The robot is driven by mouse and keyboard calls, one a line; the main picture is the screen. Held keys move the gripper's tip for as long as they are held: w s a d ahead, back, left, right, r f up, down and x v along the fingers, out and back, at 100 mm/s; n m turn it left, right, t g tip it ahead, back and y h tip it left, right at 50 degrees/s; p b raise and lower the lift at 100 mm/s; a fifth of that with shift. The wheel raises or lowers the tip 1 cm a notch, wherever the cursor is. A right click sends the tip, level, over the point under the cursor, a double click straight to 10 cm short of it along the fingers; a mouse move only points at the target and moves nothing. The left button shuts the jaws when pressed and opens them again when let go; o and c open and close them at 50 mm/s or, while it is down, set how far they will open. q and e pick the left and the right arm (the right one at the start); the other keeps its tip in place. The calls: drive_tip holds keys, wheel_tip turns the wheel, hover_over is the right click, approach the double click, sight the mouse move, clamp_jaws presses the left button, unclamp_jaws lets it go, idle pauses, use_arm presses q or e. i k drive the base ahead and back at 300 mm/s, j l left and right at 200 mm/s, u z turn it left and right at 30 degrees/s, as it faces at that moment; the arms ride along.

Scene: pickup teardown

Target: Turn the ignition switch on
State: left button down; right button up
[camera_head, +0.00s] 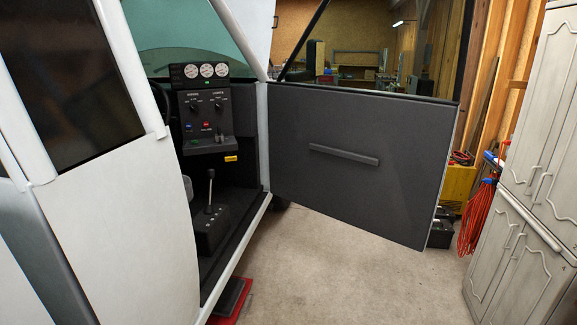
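A black control panel (205,117) stands inside the cab of a white pickup, left of centre in the head view. It carries a left knob (195,106) and a right knob (219,104), with small labels above them. A blue mark (189,127) and a red mark (207,124) sit below the knobs. The lettering is too small to read surely, so I cannot tell which control is the ignition switch or how it is set. Three round white gauges (206,71) sit above the panel. Neither of my grippers is in view.
The dark-lined cab door (350,165) stands wide open to the right of the panel. A gear lever (210,190) rises from a black box below the panel. White cabinets (535,150) stand at the right. The concrete floor (340,275) before the door is clear.

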sight(219, 138)
drive_tip(key=i, duration=1.7)
drive_tip(key=i+l, duration=0.1)
drive_tip(key=i, duration=1.55)
drive_tip(key=j+u, duration=0.05)
drive_tip(key=j, duration=0.05)
